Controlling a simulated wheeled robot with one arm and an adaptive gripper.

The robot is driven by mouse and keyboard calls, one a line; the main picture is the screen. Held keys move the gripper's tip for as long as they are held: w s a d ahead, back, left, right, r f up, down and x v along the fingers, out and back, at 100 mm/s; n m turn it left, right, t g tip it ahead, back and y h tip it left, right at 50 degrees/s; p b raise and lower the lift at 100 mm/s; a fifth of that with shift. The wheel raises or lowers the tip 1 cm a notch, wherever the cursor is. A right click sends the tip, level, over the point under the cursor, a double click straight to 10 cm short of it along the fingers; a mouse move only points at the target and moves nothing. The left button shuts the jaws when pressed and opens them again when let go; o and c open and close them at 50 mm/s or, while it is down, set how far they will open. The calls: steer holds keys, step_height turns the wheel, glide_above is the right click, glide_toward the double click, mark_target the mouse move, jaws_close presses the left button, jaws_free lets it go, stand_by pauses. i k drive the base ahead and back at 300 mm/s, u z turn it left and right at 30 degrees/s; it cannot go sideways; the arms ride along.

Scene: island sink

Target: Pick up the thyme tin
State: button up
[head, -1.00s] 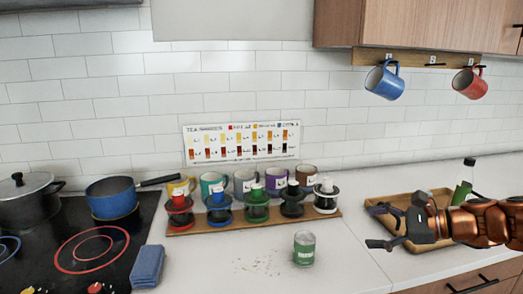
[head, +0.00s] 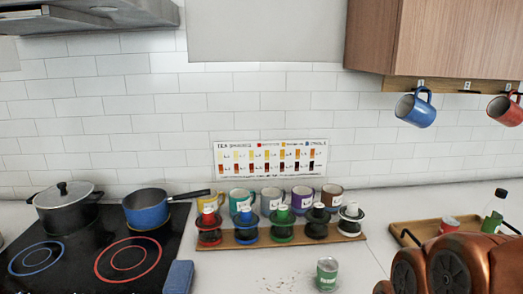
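The thyme tin is most likely the small green and white tin (head: 327,273) standing upright on the white counter, in front of the wooden rack; its label is too small to read. Nothing touches it. My copper-coloured arm fills the lower right corner of the head view, to the right of the tin. My gripper is out of the frame.
A wooden rack (head: 349,237) with several coloured mugs and lidded jars stands behind the tin. A blue cloth or sponge (head: 178,277) lies left, beside the black stovetop (head: 82,266) with a pot (head: 65,210) and blue pan (head: 147,210). A wooden tray (head: 420,229) is at right.

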mark_target(328, 266)
steer(key=z, duration=0.85)
steer(key=k, duration=1.15)
steer(key=u, duration=1.2)
steer(key=i, duration=0.5)
